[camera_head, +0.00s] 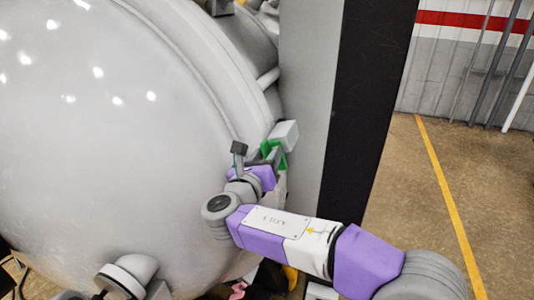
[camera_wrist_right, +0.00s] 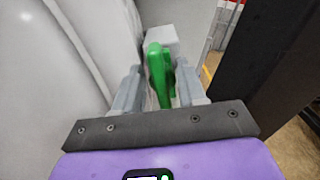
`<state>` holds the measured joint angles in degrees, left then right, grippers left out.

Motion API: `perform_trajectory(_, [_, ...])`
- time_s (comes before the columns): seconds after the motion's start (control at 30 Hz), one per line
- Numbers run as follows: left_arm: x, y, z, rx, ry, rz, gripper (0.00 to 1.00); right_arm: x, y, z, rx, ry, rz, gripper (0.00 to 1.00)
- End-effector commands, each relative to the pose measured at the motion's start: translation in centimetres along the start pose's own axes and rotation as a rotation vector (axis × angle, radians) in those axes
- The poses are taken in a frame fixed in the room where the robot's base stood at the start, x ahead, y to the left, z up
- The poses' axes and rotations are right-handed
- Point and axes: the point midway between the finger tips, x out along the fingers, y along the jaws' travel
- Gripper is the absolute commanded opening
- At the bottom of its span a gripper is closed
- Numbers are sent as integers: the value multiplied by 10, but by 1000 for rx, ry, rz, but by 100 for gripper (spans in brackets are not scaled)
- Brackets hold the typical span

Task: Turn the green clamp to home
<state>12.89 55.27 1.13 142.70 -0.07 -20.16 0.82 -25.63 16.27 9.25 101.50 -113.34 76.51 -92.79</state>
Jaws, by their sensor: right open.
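The green clamp (camera_head: 275,154) sits on the right edge of the furnace's round grey door, beside a light grey block (camera_head: 286,134). In the right wrist view the clamp (camera_wrist_right: 157,75) stands upright with its lower part between the two grey fingers. My right gripper (camera_wrist_right: 160,92) is open, one finger on each side of the clamp, with a visible gap. In the head view my right gripper (camera_head: 268,158) reaches the clamp from the lower left and partly hides it. My left gripper is not in view.
The large rounded furnace door (camera_head: 100,130) fills the left. A dark and grey upright panel (camera_head: 365,100) stands close to the right of the clamp. Open floor (camera_head: 480,180) with a yellow line lies farther right.

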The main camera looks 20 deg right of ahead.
Motion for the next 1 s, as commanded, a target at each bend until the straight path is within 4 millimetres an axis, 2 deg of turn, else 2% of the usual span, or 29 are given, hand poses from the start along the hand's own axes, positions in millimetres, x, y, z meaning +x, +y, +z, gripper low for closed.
perform_trajectory(0.1, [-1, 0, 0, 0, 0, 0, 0, 7, 0, 0, 1, 1, -1, 40])
perform_trajectory(0.37, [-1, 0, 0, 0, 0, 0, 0, 7, 0, 0, 1, 1, 0, 39])
perform_trajectory(0.6, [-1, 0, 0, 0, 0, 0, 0, 7, 0, 0, 1, 1, 0, 2])
perform_trajectory(0.63, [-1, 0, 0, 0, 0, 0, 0, 7, 0, 0, 1, 1, 0, 0])
perform_trajectory(1.0, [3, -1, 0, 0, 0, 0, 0, 7, 0, -1, 45, 1, 1, 0])
